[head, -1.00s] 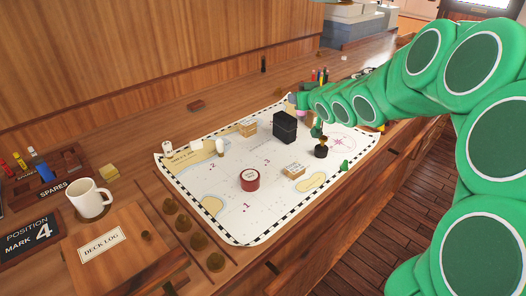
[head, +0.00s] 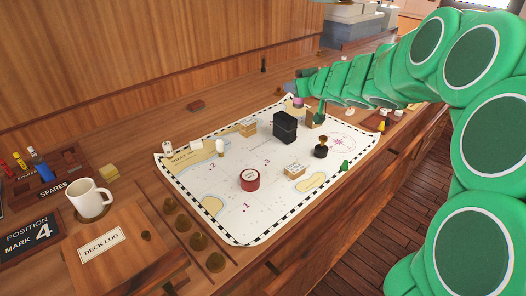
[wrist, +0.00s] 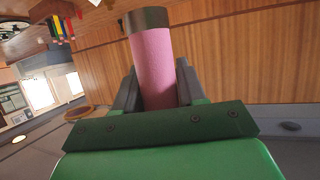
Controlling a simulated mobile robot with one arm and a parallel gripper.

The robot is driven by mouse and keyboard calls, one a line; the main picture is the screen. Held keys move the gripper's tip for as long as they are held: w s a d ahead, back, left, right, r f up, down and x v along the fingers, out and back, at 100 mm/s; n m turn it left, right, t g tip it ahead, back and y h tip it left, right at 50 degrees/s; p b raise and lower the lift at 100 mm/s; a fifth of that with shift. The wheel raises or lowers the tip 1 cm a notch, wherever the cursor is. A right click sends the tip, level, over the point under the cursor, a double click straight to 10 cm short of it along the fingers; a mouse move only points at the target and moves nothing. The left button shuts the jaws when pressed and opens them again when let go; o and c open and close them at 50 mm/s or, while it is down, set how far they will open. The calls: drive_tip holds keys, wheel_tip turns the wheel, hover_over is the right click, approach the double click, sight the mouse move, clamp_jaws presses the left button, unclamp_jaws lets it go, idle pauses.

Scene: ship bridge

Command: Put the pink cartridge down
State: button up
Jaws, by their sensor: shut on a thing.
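The pink cartridge (wrist: 154,65), with a dark cap, stands out between the two grey fingers of my gripper (wrist: 153,88) in the wrist view. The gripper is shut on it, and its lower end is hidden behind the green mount. In the head view my gripper (head: 289,87) is near the far corner of the chart (head: 225,195), and the cartridge cannot be made out clearly there. A small pink-purple thing (head: 298,102) shows just below the gripper; I cannot tell what it is.
On the chart are a black box (head: 285,127), a red tin (head: 249,180), a stamp (head: 321,147) and wooden blocks. A mug (head: 90,197) and spares rack (head: 45,172) are at left. Parts of the chart between them are bare.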

drive_tip(key=s+a+f+n+g+y, duration=0.6)
drive_tip(key=s+a+f+n+g, duration=0.15)
drive_tip(key=s, duration=0.25)
drive_tip(key=shift+t, duration=0.25)
drive_tip(key=shift+w+a+f, duration=0.65)
drive_tip(key=shift+w+f, duration=1.05)
drive_tip(key=shift+w, duration=0.6)
drive_tip(key=shift+w+a+f, duration=0.7)
drive_tip(key=shift+w+f, duration=1)
drive_tip(key=shift+w, duration=0.55)
drive_tip(key=shift+w+a+f, duration=0.65)
drive_tip(key=shift+w+f, duration=1.05)
drive_tip(key=shift+w, duration=0.6)
drive_tip(key=shift+f, duration=1.5)
drive_tip(key=o, duration=1.1)
drive_tip(key=shift+f, duration=0.1)
